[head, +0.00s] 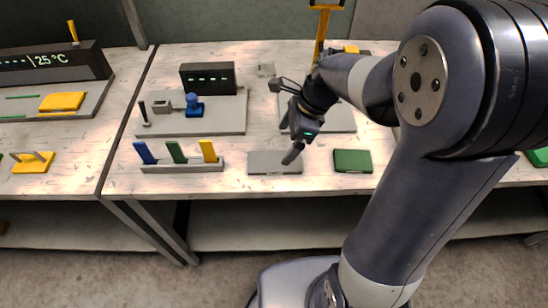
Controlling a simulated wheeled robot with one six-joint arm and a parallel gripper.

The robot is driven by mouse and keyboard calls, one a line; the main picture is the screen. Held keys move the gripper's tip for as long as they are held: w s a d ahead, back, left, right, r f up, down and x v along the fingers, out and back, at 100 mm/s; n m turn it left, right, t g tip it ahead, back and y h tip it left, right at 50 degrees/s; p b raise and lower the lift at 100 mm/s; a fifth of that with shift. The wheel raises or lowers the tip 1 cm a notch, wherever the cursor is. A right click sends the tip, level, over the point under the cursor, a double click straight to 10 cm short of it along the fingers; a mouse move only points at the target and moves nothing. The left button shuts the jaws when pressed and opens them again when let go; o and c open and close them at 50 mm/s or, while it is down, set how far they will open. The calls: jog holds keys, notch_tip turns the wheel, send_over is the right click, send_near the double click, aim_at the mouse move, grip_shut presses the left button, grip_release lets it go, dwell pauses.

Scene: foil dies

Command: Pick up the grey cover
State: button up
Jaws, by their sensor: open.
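The grey cover (268,165) appears to be the flat grey rectangular piece lying near the front edge of the middle table. My gripper (291,155) is open and points down over the right part of this piece. The fingers overlap it in the picture, and I cannot tell whether they touch it. Nothing shows between the fingers.
A green block (352,161) lies to the right of the grey piece. A grey rack (182,166) with blue, green and yellow upright pieces stands to its left. A grey board (218,122) behind bears a dark display (208,78) and a blue part (194,106).

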aim_at(275, 161)
jog(key=shift+x, duration=0.85)
jog(key=x, duration=0.5)
jog(key=shift+s+d+f, duration=0.2)
jog(key=shift+s+d, duration=0.05)
jog(key=shift+s, duration=0.05)
jog(key=c, duration=1.1)
jog(key=shift+r, duration=0.1)
